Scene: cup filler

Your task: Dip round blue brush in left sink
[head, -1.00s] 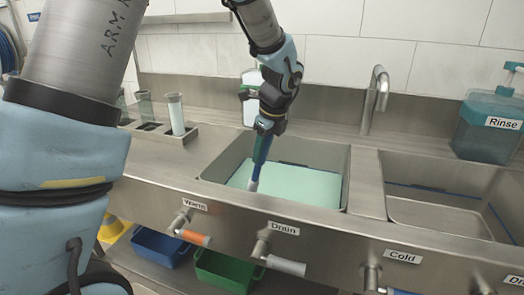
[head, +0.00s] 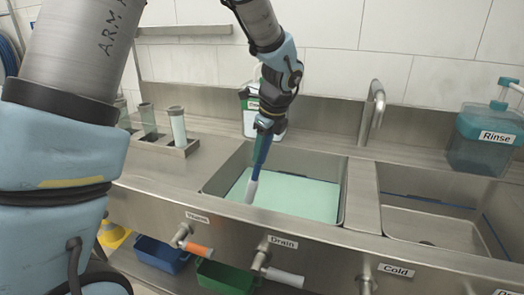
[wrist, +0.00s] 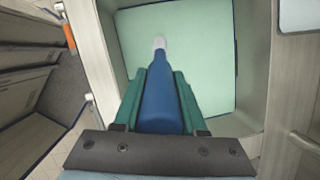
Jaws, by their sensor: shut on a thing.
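My gripper (head: 263,132) is shut on the round blue brush (head: 260,152) and holds it pointing down over the left sink (head: 222,177). In the wrist view the blue brush (wrist: 163,95) lies between the green fingers of my gripper (wrist: 160,88), with its pale tip (wrist: 159,43) pointing away. The left sink holds pale green liquid (head: 300,195), which also fills much of the wrist view (wrist: 200,50). The brush's white tip (head: 251,191) is over the liquid near the sink's left front part. I cannot tell whether it touches the liquid.
A faucet (head: 375,105) stands behind the sinks. The right sink (head: 435,228) looks empty. A Rinse bottle (head: 485,138) stands at the back right. A rack with tubes (head: 178,128) stands left. Valve handles marked Drain (head: 283,276) and Cold line the front. Blue (head: 163,253) and green bins sit below.

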